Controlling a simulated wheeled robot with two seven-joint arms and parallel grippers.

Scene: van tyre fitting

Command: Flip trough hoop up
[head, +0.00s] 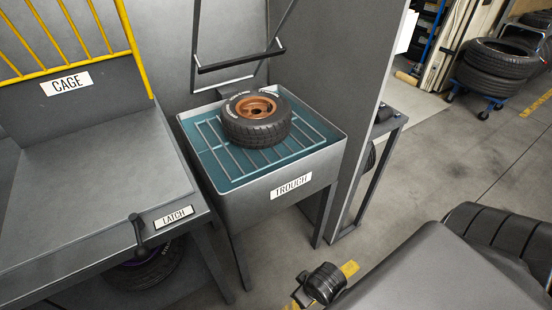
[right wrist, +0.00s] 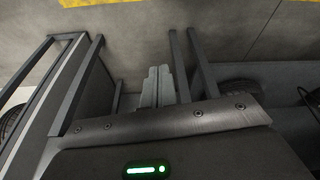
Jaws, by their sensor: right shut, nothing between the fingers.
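The grey trough (head: 250,190), labelled TROUGH, stands in the middle of the head view with blue-green water inside. A tyre with a copper-coloured rim (head: 257,123) lies flat on the wire rack (head: 215,148) in it. The hoop (head: 240,62) is a dark crossbar with thin side arms, raised above the back of the trough and clear of the tyre; its upper part is cut off. My right gripper (right wrist: 160,86) is shut and empty in the right wrist view, low and away from the hoop. My left gripper is out of view.
A grey bench with a yellow cage (head: 75,45) and a latch (head: 138,230) stands left of the trough. A side stand (head: 385,140) is to its right. Stacked tyres (head: 495,68) sit farther right. Open floor lies at the right.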

